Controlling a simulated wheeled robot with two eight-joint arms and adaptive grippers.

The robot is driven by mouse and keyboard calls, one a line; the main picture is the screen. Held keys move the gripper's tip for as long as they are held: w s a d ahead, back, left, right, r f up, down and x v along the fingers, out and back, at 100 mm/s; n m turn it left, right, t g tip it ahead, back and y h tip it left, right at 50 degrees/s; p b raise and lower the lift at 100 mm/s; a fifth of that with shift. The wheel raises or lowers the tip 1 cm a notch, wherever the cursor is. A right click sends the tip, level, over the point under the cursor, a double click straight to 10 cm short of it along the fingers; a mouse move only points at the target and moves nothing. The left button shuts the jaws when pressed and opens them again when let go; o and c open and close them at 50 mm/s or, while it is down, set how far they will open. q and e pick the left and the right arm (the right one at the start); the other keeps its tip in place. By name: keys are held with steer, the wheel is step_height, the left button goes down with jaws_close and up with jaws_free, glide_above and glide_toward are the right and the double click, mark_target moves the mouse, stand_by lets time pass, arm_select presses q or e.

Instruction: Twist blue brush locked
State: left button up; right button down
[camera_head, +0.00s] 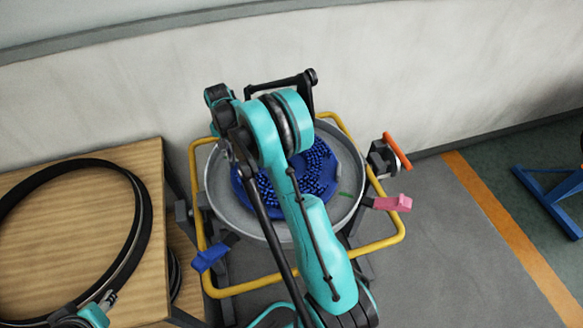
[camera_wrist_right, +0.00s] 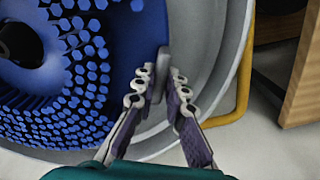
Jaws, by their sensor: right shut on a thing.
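The blue brush (camera_head: 318,165) is a round disc of blue bristles with a dark hub. It sits inside a grey round housing (camera_head: 222,190), and my right arm covers much of it in the head view. In the right wrist view the brush (camera_wrist_right: 85,75) fills the left side, within the pale housing rim (camera_wrist_right: 215,60). My right gripper (camera_wrist_right: 166,82) is shut on a small grey tab (camera_wrist_right: 163,58) at the brush's outer edge.
A yellow tube frame (camera_head: 250,288) surrounds the housing, with blue (camera_head: 210,256), pink (camera_head: 392,203) and orange (camera_head: 397,151) handles. A wooden table (camera_head: 140,215) with a black hose loop (camera_head: 138,230) stands left.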

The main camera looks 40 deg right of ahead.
steer(key=shift+w+d+m, duration=0.35)
steer(key=shift+d+m, duration=0.05)
steer(key=shift+d, duration=0.1)
steer(key=shift+d, duration=0.1)
steer(key=shift+w+d+m, duration=0.3)
steer(key=shift+d+m, duration=0.1)
steer(key=shift+d, duration=0.05)
steer(key=c, duration=1.5)
jaws_free()
steer(key=shift+w, duration=0.1)
step_height(320, 180, up, 12)
